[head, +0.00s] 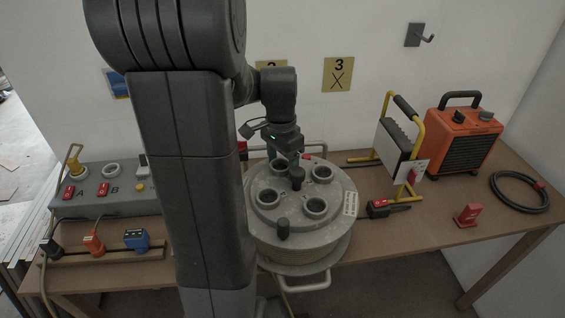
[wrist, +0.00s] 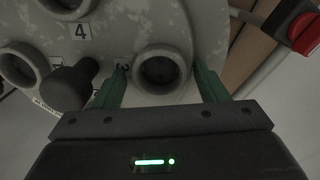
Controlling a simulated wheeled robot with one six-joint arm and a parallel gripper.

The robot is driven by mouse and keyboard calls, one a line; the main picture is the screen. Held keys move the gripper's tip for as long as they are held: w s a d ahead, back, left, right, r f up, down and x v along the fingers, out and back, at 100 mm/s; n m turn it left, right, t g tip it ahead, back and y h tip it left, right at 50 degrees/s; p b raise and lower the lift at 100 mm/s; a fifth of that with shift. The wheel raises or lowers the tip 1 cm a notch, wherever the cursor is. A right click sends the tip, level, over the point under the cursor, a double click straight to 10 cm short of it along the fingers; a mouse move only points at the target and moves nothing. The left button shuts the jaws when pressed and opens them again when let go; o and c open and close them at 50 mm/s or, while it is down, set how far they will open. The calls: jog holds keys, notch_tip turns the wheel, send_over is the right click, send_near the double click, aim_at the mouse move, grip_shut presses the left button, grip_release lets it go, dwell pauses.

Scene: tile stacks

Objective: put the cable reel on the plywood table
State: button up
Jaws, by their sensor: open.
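The cable reel (head: 290,222) is a round grey drum with several socket rings and a black knob on its top face. It is at the middle of the plywood table (head: 390,238), its handle jutting past the front edge; its underside is hidden. My gripper (head: 293,160) is above the far side of the reel. In the wrist view the reel's face (wrist: 125,30) fills the upper left. The green fingertips of my gripper (wrist: 163,80) are apart, one on each side of a socket ring (wrist: 162,70). I cannot tell whether they touch it.
A work light (head: 398,145) on a yellow stand and an orange heater (head: 463,140) are to the right. A coiled black cable (head: 520,208) and a red block (head: 467,215) lie near the right end. A socket panel (head: 115,203) with plugs is at left. The right front is fairly clear.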

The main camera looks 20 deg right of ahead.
notch_tip(320, 180, up, 12)
jog(key=shift+w+p, duration=0.25)
jog(key=shift+p, duration=0.05)
jog(key=shift+a+r, duration=0.1)
